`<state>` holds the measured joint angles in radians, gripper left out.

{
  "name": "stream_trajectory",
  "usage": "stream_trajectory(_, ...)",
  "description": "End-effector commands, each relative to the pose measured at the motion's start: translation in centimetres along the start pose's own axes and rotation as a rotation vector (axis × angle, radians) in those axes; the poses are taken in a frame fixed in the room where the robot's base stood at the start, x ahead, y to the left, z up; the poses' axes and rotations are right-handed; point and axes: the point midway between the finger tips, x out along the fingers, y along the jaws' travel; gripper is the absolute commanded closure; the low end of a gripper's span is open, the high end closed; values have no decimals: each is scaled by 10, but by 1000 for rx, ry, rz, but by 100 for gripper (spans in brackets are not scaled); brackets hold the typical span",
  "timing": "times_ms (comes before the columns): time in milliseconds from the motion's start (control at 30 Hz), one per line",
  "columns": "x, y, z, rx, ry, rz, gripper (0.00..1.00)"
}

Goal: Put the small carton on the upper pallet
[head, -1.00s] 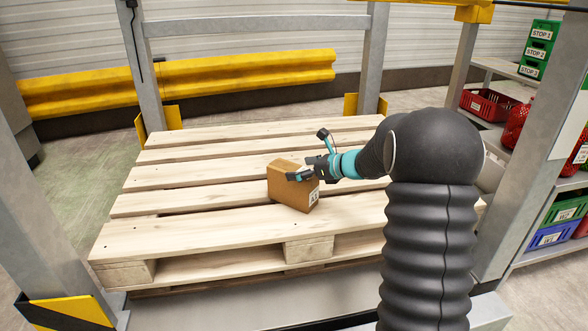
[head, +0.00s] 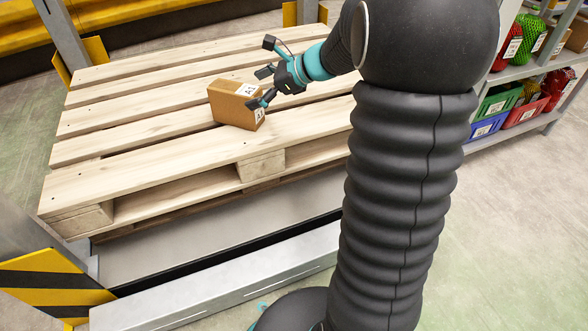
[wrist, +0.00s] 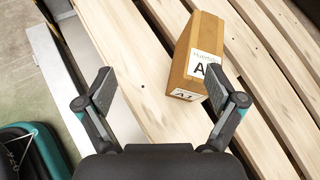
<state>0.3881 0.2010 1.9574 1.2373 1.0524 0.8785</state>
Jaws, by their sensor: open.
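The small carton (head: 232,104) is a brown box with white labels. It rests on the slats of the wooden upper pallet (head: 130,125), close to the pallet's front edge. My gripper (head: 264,87) is open and empty, just right of and above the carton in the head view. In the wrist view the carton (wrist: 194,58) lies beyond the two spread fingertips (wrist: 170,92), nearer the right finger. Its label reads "A" and partly more. No finger visibly holds it.
A steel frame with a yellow-black striped guard (head: 50,285) stands at the front left. Shelves with green, blue and red bins (head: 497,102) stand at the right. The pallet's slats are otherwise bare.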

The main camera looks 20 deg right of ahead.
Motion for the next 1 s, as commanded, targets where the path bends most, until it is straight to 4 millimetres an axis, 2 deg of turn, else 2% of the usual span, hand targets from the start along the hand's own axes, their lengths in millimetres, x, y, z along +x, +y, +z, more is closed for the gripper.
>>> stream_trajectory(33, -5, 23, 13, -107, 35, 32, 7)
stream_trajectory(200, -23, 95, 31, -487, 165, 154, 7)
stream_trajectory(367, -48, 154, 34, -845, 274, 268, 7)
stream_trajectory(500, -73, 198, 28, -1159, 366, 370, 7)
stream_trajectory(733, -118, 251, 7, -1656, 513, 540, 7)
stream_trajectory(900, -142, 270, -8, -1922, 600, 642, 7)
stream_trajectory(1000, -150, 275, -13, -2009, 630, 680, 7)
